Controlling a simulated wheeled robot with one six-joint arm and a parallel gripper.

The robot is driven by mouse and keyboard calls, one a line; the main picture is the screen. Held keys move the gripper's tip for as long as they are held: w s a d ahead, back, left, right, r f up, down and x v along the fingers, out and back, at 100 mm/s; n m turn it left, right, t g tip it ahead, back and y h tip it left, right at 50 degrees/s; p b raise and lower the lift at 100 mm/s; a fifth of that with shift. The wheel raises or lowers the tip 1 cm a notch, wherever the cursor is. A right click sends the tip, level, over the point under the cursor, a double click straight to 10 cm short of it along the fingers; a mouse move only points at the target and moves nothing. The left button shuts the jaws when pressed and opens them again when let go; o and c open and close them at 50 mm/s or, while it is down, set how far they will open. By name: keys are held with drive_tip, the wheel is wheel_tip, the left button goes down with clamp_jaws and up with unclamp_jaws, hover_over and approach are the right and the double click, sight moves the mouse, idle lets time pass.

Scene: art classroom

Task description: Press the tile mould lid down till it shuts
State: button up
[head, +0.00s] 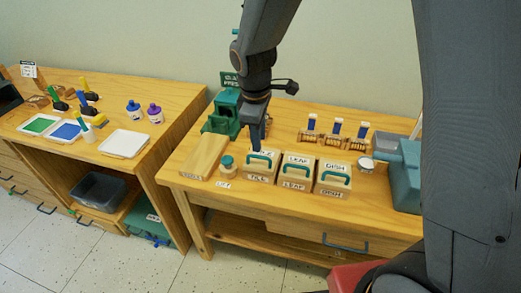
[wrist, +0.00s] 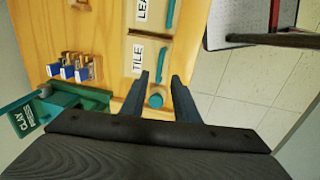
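The tile mould (head: 262,177) is a pale wooden box with a teal handle and a TILE label, the leftmost of three similar moulds near the table's front edge. Its lid (wrist: 140,62) shows in the wrist view with the handle (wrist: 163,57) beside the label. My gripper (head: 256,146) points down at the back of this lid and partly hides it. In the wrist view my gripper (wrist: 160,76) has its two fingers apart with nothing held. I cannot tell whether the fingers touch the lid, or how far the lid stands open.
The leaf mould (head: 294,184) and dish mould (head: 331,190) stand close on the right. A small teal-lidded jar (head: 226,164) and a wooden block (head: 205,157) stand on the left. A green clay press (head: 222,115) and a stamp rack (head: 333,143) stand behind.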

sight(261, 157)
drive_tip(key=shift+w+d+f+p, duration=0.1)
drive_tip(key=shift+w+f+p, duration=0.1)
drive_tip(key=shift+f, duration=0.9)
drive_tip(key=shift+w+d+f+p, duration=0.1)
drive_tip(key=shift+f+p, duration=0.1)
drive_tip(key=shift+f, duration=0.85)
drive_tip(key=shift+w+d+f+p, duration=0.1)
drive_tip(key=shift+f+p, duration=0.1)
drive_tip(key=shift+f, duration=0.9)
clamp_jaws()
